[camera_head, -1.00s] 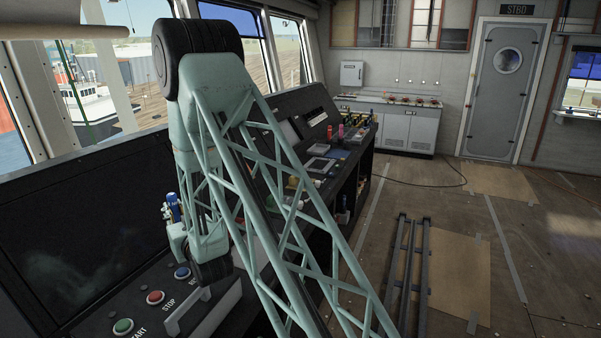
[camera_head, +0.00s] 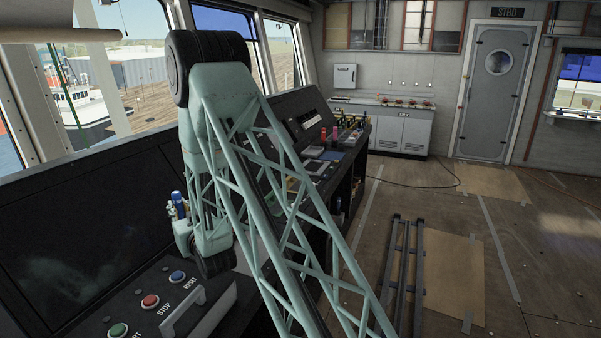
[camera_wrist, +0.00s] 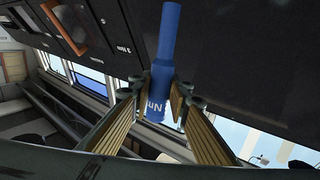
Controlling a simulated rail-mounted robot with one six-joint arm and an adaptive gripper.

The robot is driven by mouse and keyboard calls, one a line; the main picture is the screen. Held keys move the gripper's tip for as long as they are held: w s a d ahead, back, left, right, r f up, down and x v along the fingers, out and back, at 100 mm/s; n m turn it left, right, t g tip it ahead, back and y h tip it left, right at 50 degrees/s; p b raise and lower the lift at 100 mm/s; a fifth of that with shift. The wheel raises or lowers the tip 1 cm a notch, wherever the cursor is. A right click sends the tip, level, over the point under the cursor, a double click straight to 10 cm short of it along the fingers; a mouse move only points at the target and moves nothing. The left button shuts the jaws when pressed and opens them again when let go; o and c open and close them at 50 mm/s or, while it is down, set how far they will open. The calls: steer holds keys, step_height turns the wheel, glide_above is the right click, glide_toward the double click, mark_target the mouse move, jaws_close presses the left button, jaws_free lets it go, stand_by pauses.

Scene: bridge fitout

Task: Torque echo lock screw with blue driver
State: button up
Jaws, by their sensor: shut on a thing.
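My gripper (camera_wrist: 160,100) is shut on the blue driver (camera_wrist: 164,68) in the wrist view. The driver's thin end points up in that picture, toward a dark panel, and white lettering shows low on its body. In the head view the blue driver (camera_head: 178,203) is small, beside my arm at the left, above the console. My arm hides most of the gripper there. I cannot make out the echo lock screw in either view.
The console (camera_head: 90,225) has a green button (camera_head: 118,330), a red button (camera_head: 150,301), a blue button (camera_head: 177,277) and a handle (camera_head: 197,305). Coloured tools (camera_head: 345,130) stand farther along it. Dark rails (camera_head: 405,270) lie on the floor, which is clear farther right.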

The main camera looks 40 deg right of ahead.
steer(key=w+d+f+h, duration=0.1)
steer(key=w+d, duration=0.2)
steer(key=d, duration=0.5)
steer(key=w+d, duration=0.3)
steer(key=d, duration=0.4)
steer(key=d+f+m+h+p, duration=0.1)
steer(key=d+f+m+h, duration=0.1)
steer(key=d, duration=4.1)
steer(key=shift+s+f+m+g+h, duration=0.2)
steer(key=shift+s+m+g+h, duration=0.15)
steer(key=shift+h, duration=0.25)
steer(key=shift+s+a+f+b, duration=0.1)
steer(key=shift+f+b, duration=0.05)
steer(key=shift+b, duration=0.15)
step_height(320, 180, down, 6)
steer(key=b, duration=0.4)
steer(key=shift+b, duration=0.3)
steer(key=shift+f+b, duration=0.1)
steer(key=shift+b, duration=0.25)
